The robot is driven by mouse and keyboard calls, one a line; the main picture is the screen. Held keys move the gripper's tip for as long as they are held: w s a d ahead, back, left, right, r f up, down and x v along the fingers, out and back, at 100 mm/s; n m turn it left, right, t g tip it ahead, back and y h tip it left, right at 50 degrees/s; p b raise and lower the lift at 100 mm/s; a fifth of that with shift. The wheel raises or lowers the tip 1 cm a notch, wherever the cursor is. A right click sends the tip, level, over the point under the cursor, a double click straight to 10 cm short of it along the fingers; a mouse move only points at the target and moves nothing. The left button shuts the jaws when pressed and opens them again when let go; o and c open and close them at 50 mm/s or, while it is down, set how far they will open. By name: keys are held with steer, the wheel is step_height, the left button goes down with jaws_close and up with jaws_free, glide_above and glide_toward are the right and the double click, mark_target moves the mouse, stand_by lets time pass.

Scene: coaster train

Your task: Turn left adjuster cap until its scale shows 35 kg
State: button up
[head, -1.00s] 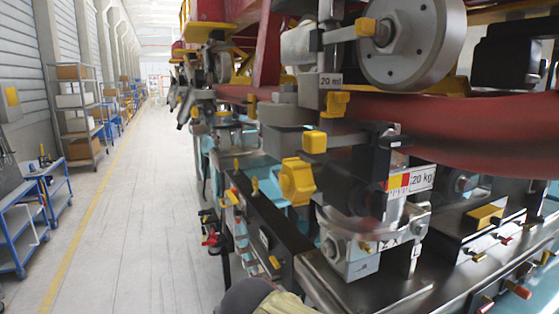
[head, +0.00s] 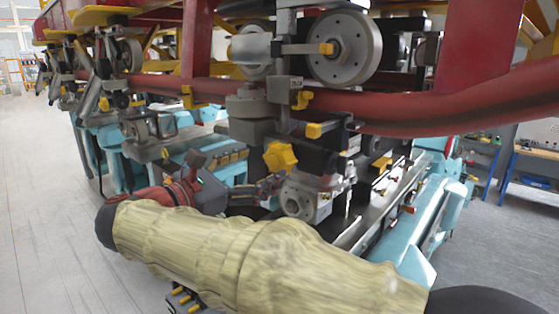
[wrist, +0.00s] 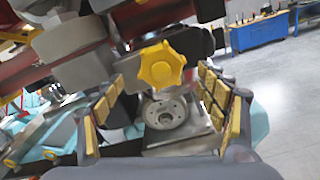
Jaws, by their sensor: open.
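The yellow star-shaped adjuster cap (head: 280,157) sits on the side of the wheel assembly under the red rail. In the wrist view the cap (wrist: 161,65) faces me, between and just beyond the fingertips. My gripper (head: 260,170) is open and empty, its fingers pointing at the cap with a gap visible. In the wrist view the padded fingers (wrist: 160,88) are spread to either side. The scale with its white label (head: 351,146) is to the right of the cap, too small and oblique to read.
A red rail (head: 420,110) and grey wheel (head: 345,48) lie above the cap. A round metal hub (wrist: 165,110) is below it. Teal machine housings (head: 425,235) stand at right. Open floor (head: 35,190) lies at left; blue workbenches (head: 530,170) stand far right.

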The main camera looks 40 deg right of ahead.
mark_target(274, 162)
steer(key=shift+d, duration=0.6)
steer(key=shift+n, duration=0.3)
steer(key=d, duration=0.2)
steer(key=d+p, duration=0.1)
steer(key=d, duration=0.4)
steer(key=shift+w+p, duration=0.3)
steer(key=shift+a, duration=0.1)
steer(key=shift+c, duration=0.4)
steer(key=c, duration=1.1)
steer(key=shift+f+b, duration=0.1)
steer(key=shift+b, duration=0.25)
